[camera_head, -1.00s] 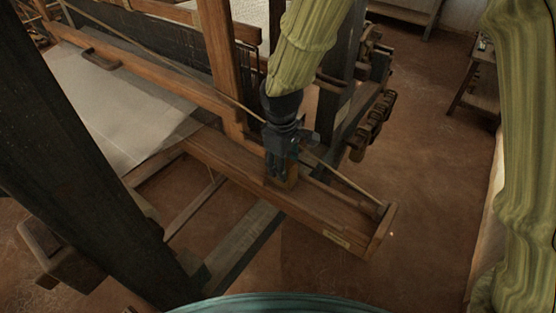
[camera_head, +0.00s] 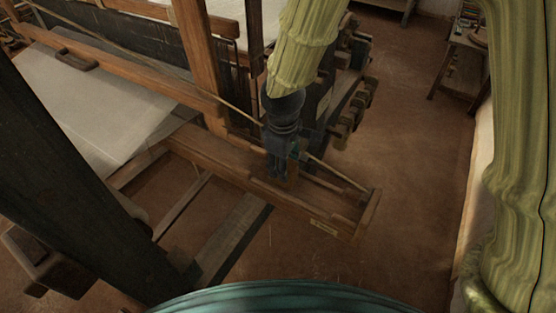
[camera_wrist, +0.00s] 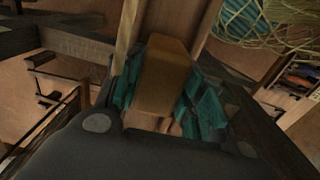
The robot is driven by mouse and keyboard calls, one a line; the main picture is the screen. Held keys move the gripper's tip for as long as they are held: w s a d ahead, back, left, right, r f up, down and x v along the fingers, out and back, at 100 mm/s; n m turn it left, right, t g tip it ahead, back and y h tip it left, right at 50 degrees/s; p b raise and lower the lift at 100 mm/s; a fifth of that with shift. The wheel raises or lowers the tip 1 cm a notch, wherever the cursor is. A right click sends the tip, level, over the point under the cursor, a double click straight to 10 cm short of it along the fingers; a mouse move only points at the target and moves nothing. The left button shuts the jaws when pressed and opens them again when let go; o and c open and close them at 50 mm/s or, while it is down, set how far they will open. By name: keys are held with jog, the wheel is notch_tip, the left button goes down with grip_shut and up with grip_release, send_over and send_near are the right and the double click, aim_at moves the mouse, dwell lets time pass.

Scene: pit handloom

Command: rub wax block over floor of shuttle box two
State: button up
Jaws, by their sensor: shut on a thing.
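The shuttle box (camera_head: 325,201) is a long wooden trough at the near right end of the loom's beam, with a small pale label on its front side. My gripper (camera_head: 280,172) points down into the trough near its inner end. In the wrist view my gripper (camera_wrist: 172,100) is shut on the wax block (camera_wrist: 164,75), a yellow-brown block between the teal finger pads. The block's lower end is at or just above the box floor; I cannot tell if they touch. In the head view the block is mostly hidden by the fingers.
A thin wooden rod (camera_head: 337,175) runs slanting over the box to its outer end. White cloth (camera_head: 85,95) is stretched on the loom at left. A dark post (camera_head: 75,190) stands in the left foreground. A small table (camera_head: 462,60) stands far right, with open floor before it.

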jog(key=shift+s+d+f, duration=0.15)
jog(key=shift+s+d, duration=0.5)
jog(key=shift+d, duration=0.1)
jog(key=shift+s+d+p, duration=0.2)
jog(key=shift+s+d, duration=0.45)
jog(key=shift+d, duration=0.35)
jog(key=shift+s+d+p, duration=0.2)
jog(key=shift+s+d, duration=0.4)
jog(key=shift+d, duration=0.35)
jog(key=shift+s+d+f, duration=0.1)
jog(key=shift+s+d, duration=1.25)
jog(key=shift+d, duration=0.3)
jog(key=shift+c, duration=0.3)
jog(key=shift+s+d+p, duration=0.2)
jog(key=shift+s+d, duration=0.4)
jog(key=shift+d, duration=0.35)
jog(key=shift+s+d+p, duration=0.2)
jog(key=shift+s+d, duration=0.4)
jog(key=shift+d, duration=0.35)
jog(key=shift+w+a, duration=0.4)
jog(key=shift+a, duration=0.3)
jog(key=shift+c, duration=0.5)
jog(key=shift+s+d, duration=0.1)
